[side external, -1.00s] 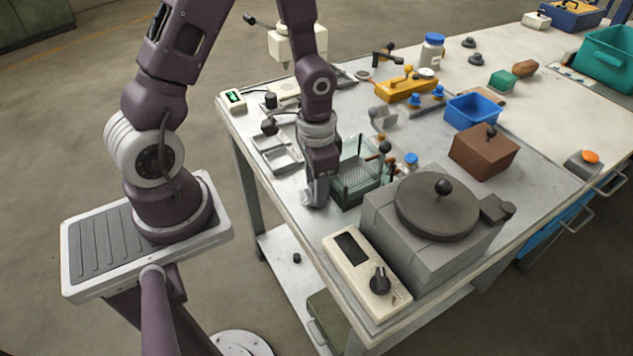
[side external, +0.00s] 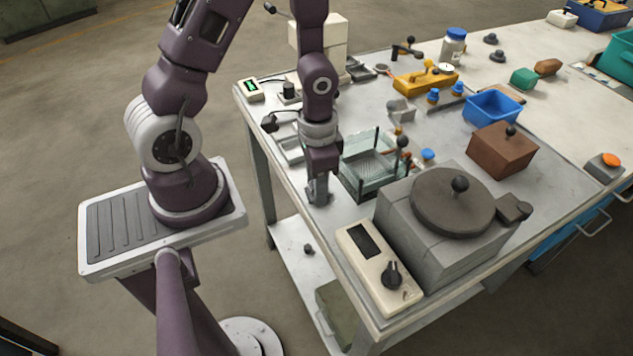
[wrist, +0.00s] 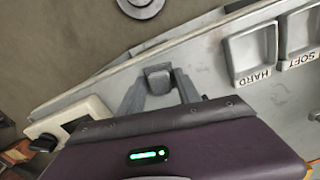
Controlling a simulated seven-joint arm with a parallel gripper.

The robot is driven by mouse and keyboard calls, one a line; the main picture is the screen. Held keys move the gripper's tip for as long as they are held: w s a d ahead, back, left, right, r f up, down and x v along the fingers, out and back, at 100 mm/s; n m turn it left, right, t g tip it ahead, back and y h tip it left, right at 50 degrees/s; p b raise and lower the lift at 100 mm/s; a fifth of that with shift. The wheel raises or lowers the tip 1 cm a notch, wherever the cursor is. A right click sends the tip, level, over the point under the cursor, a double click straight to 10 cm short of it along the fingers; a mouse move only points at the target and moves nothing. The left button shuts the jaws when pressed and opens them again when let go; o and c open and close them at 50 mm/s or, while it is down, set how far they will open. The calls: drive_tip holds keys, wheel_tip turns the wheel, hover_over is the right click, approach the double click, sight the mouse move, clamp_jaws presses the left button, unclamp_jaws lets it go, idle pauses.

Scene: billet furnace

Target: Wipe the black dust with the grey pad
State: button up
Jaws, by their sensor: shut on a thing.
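My gripper (side external: 318,192) points down at the near edge of the bench, just left of a glass tank. In the wrist view my gripper (wrist: 160,88) has its two fingers on either side of a small dark grey block, which looks like the grey pad (wrist: 158,76). The pad is held close over or against the bench top near its edge; I cannot tell whether it touches.
The glass tank (side external: 370,180) with upright posts stands close right of my gripper. A grey furnace block (side external: 430,240) and a cream control box (side external: 378,272) stand nearer the camera. Trays marked HARD (wrist: 250,55) and SOFT (wrist: 300,35) lie behind. The bench's front edge is close.

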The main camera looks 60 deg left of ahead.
sight(334, 194)
drive_tip(key=w, duration=0.3)
drive_tip(key=shift+w+f, duration=0.1)
drive_tip(key=shift+w, duration=0.1)
clamp_jaws()
drive_tip(key=shift+d, duration=0.7)
drive_tip(key=shift+s, duration=2.15)
drive_tip(key=shift+w, duration=2.1)
drive_tip(key=shift+r, duration=3.05)
